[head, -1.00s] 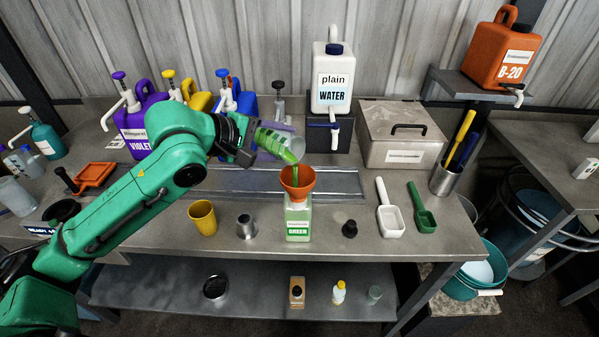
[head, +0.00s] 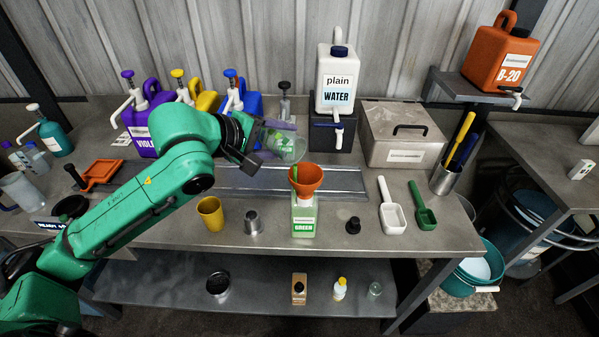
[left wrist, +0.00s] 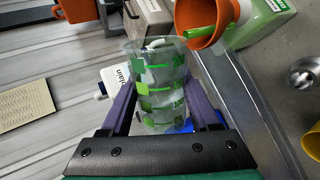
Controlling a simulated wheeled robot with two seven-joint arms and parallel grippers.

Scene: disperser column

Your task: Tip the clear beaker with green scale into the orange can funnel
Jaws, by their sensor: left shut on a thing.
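The clear beaker with green scale (head: 286,147) is tilted on its side above the bench, its mouth toward the right. My left gripper (head: 262,146) is shut around its body; the wrist view shows purple fingers on both sides of the beaker (left wrist: 160,92). No large body of green liquid shows in it; any small remainder is hard to tell from the green marks. The orange funnel (head: 306,180) sits in the can labelled GREEN (head: 303,222), just below and right of the beaker's mouth. A green streak shows at the funnel (left wrist: 202,12). My right gripper is not in view.
A yellow cup (head: 210,214) and a metal cup (head: 253,223) stand left of the can. A black cap (head: 352,225), white scoop (head: 391,218) and green scoop (head: 424,214) lie right. Behind are pump jugs, the water jug (head: 337,84) and a metal box (head: 403,143).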

